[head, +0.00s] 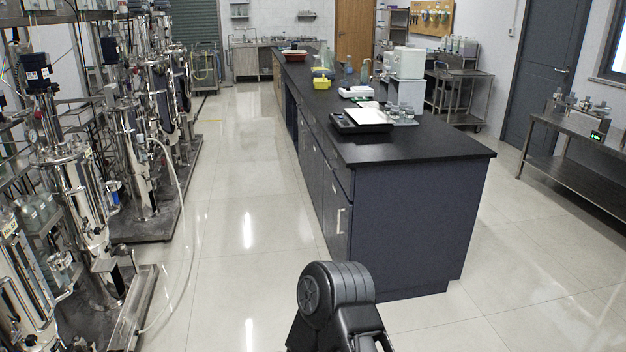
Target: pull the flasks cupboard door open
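The long dark island bench has cupboard doors and drawers along its left side. The nearest cupboard door (335,212) looks shut and has a pale upright bar handle (340,221). More fronts run away behind it at a steep slant. No label shows which door is the flasks cupboard, and no cupboard inside is visible. A black joint of one of my arms rises at the bottom centre, in front of the bench's near end. Neither gripper shows.
Clear pale floor (230,210) runs along the bench's left side. Steel reactor skids (85,200) with a loose hose (183,215) line the left. The black worktop (430,150) carries a balance, a tray and glassware. A steel table (570,150) stands at right.

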